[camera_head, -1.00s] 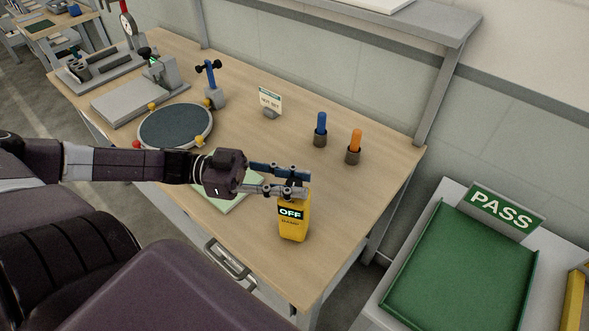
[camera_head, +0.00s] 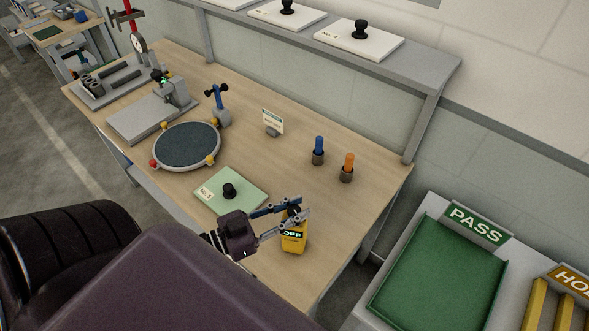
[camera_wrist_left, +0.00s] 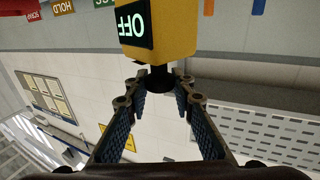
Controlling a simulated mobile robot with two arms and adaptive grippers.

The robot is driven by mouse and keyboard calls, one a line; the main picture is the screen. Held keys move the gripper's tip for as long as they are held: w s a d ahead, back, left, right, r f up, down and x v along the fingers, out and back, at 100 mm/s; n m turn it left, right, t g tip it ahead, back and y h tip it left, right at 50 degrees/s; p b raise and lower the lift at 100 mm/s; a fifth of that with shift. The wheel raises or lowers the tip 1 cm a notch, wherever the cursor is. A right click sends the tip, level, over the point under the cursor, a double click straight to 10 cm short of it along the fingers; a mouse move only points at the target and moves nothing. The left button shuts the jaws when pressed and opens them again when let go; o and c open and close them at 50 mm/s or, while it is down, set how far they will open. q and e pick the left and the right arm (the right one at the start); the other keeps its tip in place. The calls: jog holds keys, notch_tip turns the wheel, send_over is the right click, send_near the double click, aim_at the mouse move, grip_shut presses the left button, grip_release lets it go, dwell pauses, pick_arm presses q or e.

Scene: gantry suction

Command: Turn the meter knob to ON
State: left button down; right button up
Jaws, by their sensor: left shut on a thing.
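The yellow meter (camera_head: 294,242) stands upright on the bench near its front right edge, and its screen reads OFF. In the left wrist view the meter (camera_wrist_left: 176,38) appears upside down, with OFF in green on a dark screen. Its black knob (camera_wrist_left: 168,82) sits at the meter's top, between the fingertips. My left gripper (camera_head: 296,209) is at the top of the meter; in the left wrist view its fingers (camera_wrist_left: 163,88) are shut on the knob from both sides. In the head view the fingers hide most of the knob. My right gripper is not in view.
A green plate with a black grip (camera_head: 212,198) lies left of the meter. Blue (camera_head: 318,150) and orange (camera_head: 347,167) pens stand in holders behind it. A round dark plate (camera_head: 187,146) is farther left. A green PASS tray (camera_head: 440,275) is at the right.

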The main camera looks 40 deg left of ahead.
pick_arm(q)
jog(key=shift+n+t+y, duration=0.3)
jog(key=shift+n+y, duration=0.1)
jog(key=shift+y, duration=0.1)
dwell(0.9)
jog(key=c, duration=1.6)
grip_release()
jog(key=v, duration=1.2)
